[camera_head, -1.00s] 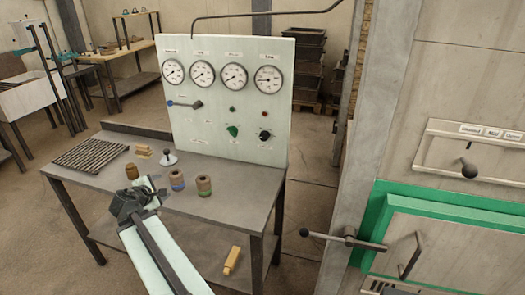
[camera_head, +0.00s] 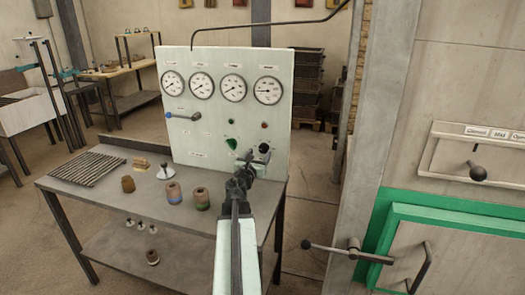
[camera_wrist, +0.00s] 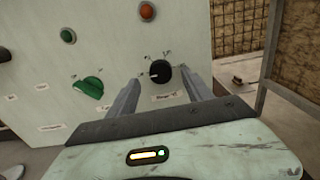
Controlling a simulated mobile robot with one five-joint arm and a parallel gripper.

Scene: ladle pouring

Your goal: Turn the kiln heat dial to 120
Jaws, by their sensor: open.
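A pale control panel (camera_head: 215,115) stands at the back of the metal table. A round black dial (camera_head: 264,148) with a white mark sits low on its right side; the wrist view shows the dial (camera_wrist: 160,72) up close, with small marks around it and a label too blurred to read. My gripper (camera_head: 246,171) is just in front of the panel at the dial's lower left in the head view. In the wrist view its open fingers reach toward the dial, one to each side of it. I cannot tell whether they touch it.
A green knob (camera_wrist: 90,87) is left of the dial, with red (camera_wrist: 147,11) and green (camera_wrist: 68,35) buttons above. Several jars, including a brown one (camera_head: 202,198), stand on the table left of my arm. A blue-tipped lever (camera_head: 183,116) and several gauges are on the panel.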

